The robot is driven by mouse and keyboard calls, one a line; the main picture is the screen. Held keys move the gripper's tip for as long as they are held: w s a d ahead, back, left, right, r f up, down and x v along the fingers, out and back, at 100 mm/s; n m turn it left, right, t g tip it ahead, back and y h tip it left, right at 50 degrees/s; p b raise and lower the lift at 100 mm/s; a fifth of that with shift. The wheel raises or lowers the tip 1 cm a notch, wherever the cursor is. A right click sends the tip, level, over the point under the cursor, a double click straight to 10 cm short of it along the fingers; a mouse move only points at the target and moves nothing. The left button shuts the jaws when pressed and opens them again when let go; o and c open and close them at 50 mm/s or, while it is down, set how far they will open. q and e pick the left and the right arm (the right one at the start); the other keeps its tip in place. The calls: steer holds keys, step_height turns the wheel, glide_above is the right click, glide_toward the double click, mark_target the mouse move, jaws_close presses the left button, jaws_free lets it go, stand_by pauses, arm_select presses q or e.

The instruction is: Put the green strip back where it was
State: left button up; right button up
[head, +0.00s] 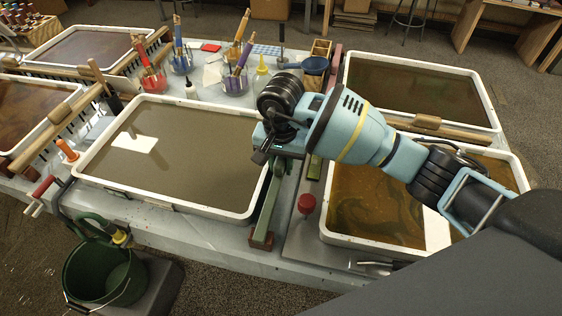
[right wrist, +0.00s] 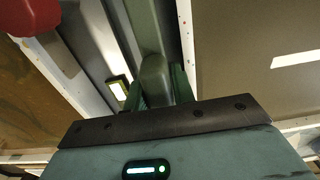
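The green strip (head: 264,213) is a long, narrow bar with a dark red block at its near end. It lies between the grey-brown marbling tray (head: 170,209) and the grey board on the right. My right gripper (head: 278,147) is over its far part and hides it there. In the right wrist view the strip (right wrist: 147,25) runs up from between the fingers. The fingertips (right wrist: 158,88) close on both sides of its raised grey-green block (right wrist: 156,72). Whether the strip is lifted is hard to tell. My left gripper is not in view.
An orange-brown tray (head: 518,175) and a red knob (head: 306,204) are to the right. A dark red bar (head: 336,62) lies beyond my arm. Jars of brushes (head: 235,82) stand at the back. A green bucket (head: 103,275) is at front left.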

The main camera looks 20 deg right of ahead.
steer(key=shift+o, duration=0.3)
steer(key=shift+r, duration=0.15)
steer(key=shift+r, duration=0.3)
step_height(320, 180, up, 12)
steer(key=shift+f, duration=0.25)
